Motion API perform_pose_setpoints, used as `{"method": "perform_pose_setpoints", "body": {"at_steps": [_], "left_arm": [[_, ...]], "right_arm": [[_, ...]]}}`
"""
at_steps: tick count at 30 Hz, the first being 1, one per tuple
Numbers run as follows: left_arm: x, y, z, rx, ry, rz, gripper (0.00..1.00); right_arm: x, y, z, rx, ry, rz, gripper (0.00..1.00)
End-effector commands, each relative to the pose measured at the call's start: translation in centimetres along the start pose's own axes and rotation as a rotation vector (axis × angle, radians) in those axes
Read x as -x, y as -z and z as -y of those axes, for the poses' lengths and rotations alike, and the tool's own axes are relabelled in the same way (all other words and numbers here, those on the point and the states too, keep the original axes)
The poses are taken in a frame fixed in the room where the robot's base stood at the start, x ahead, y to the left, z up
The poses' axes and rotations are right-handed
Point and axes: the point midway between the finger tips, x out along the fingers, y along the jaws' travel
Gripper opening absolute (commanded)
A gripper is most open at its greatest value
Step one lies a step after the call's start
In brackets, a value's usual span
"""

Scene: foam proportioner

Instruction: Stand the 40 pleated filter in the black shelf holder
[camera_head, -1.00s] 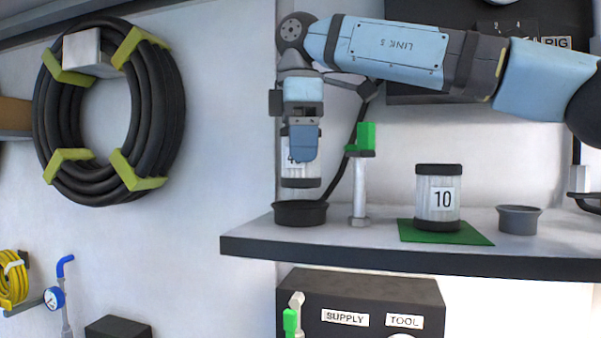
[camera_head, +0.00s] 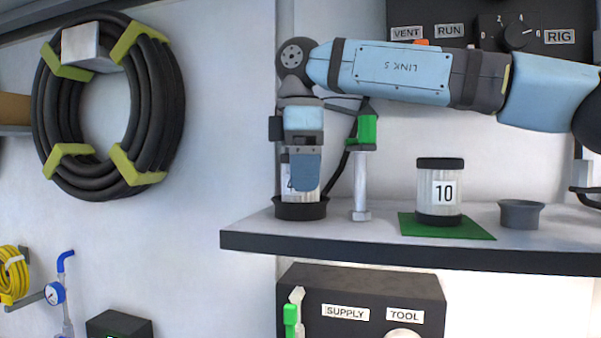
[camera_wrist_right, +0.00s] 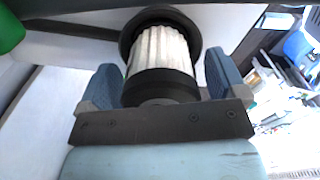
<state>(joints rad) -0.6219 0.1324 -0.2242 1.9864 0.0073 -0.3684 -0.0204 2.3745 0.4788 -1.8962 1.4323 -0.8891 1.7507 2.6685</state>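The 40 pleated filter (camera_head: 288,193) is upright, its white pleats and part of its label showing above the black shelf holder (camera_head: 300,212). Its lower black cap is hidden inside the holder. My right gripper (camera_head: 305,172) points down over it, one blue finger covering part of the label. The holder's dark rim (camera_wrist_right: 126,40) rings the far end. My left gripper is not in view.
A metal post with a green top (camera_head: 366,130) stands close right of the holder. Farther right are the 10 filter (camera_head: 440,190) on a green mat (camera_head: 480,232) and a grey cup (camera_head: 520,214). The shelf's front edge (camera_head: 400,252) runs below; a hose coil (camera_head: 165,110) hangs left.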

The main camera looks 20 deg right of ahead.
Motion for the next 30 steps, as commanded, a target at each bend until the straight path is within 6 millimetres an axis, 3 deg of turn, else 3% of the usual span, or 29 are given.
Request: {"method": "perform_pose_setpoints", "body": {"at_steps": [7, 12, 24, 30], "left_arm": [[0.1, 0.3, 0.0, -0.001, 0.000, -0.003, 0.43], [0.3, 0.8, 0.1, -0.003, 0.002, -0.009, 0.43], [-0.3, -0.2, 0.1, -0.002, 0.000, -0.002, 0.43], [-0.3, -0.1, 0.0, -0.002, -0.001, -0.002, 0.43]], "right_arm": [[0.2, 0.0, 0.0, 0.000, 0.000, 0.000, 0.90], [1.4, 0.0, -0.1, -0.001, -0.003, -0.001, 0.90], [9.8, 0.1, 0.0, 0.001, -0.002, -0.002, 0.90], [12.2, 0.1, 0.0, 0.000, 0.000, 0.001, 0.90]]}}
